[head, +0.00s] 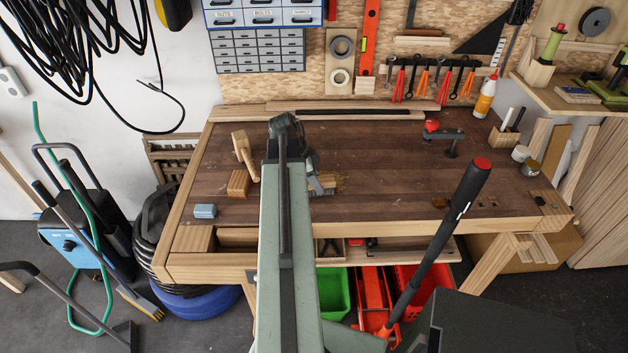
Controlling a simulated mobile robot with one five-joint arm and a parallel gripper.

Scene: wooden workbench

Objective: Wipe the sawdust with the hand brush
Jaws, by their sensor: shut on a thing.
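My arm reaches up the middle of the head view and hides part of the bench top. My gripper (316,182) shows only in part, just right of the arm and low over the bench. It is shut on what appears to be the hand brush, which is mostly hidden by the gripper and arm. A pale tan patch of sawdust (338,181) lies on the dark bench top (390,190) right beside the gripper. How much sawdust lies behind the arm is hidden.
A clamp (446,140) and a glue bottle (485,96) stand at the right. The bench's middle right is clear.

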